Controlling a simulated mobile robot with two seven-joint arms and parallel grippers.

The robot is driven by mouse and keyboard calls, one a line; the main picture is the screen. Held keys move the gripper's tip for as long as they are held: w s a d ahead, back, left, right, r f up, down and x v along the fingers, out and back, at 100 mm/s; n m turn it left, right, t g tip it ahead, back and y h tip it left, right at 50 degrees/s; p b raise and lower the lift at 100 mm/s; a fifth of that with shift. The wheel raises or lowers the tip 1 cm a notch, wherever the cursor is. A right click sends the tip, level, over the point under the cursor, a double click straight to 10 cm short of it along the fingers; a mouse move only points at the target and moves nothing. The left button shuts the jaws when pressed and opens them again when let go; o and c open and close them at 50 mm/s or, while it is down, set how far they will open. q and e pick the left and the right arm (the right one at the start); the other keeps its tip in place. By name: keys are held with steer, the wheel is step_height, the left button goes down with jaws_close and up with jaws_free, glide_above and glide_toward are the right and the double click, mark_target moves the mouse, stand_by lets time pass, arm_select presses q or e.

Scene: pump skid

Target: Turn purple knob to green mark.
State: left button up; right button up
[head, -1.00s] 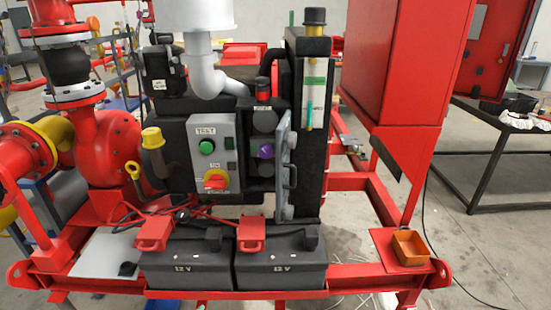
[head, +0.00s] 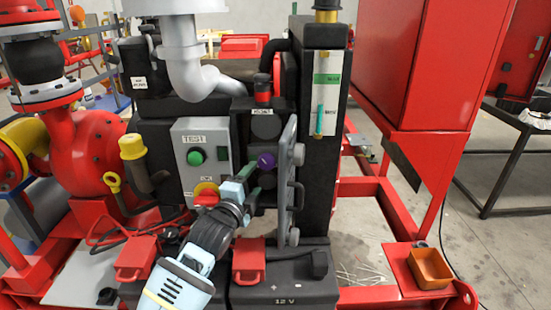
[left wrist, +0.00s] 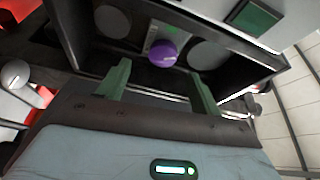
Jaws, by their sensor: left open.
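The purple knob (head: 266,161) sits in a dark recessed box to the right of the grey TEST panel, and its open door (head: 287,180) stands out on the right. In the left wrist view the knob (left wrist: 163,53) is ahead, a little above and between the fingers. A small green spot (left wrist: 171,29) shows just above it, perhaps the green mark. My left gripper (head: 259,172) is open and empty, with its green fingers close to the knob, apart from it as far as I can tell. The left wrist view also shows both fingers (left wrist: 158,85) spread. My right gripper is out of view.
The grey TEST panel (head: 203,145) has a green button (head: 195,157) and a red-yellow switch (head: 206,193), partly behind my gripper. Black batteries (head: 280,290) with red terminal covers lie below. An orange tray (head: 430,268) is at right.

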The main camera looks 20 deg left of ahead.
mark_target(265, 164)
arm_select(q)
steer(key=w, duration=0.5)
steer(key=shift+w+d+r, duration=0.25)
steer(key=shift+d+r, duration=0.1)
steer(key=shift+w+d+r+b, duration=0.1)
steer(key=shift+w+b, duration=0.2)
steer(key=shift+w, duration=0.65)
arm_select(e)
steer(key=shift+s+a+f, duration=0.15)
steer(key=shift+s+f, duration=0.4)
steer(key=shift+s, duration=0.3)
arm_select(q)
steer(key=c, duration=0.9)
steer(key=shift+c, duration=0.5)
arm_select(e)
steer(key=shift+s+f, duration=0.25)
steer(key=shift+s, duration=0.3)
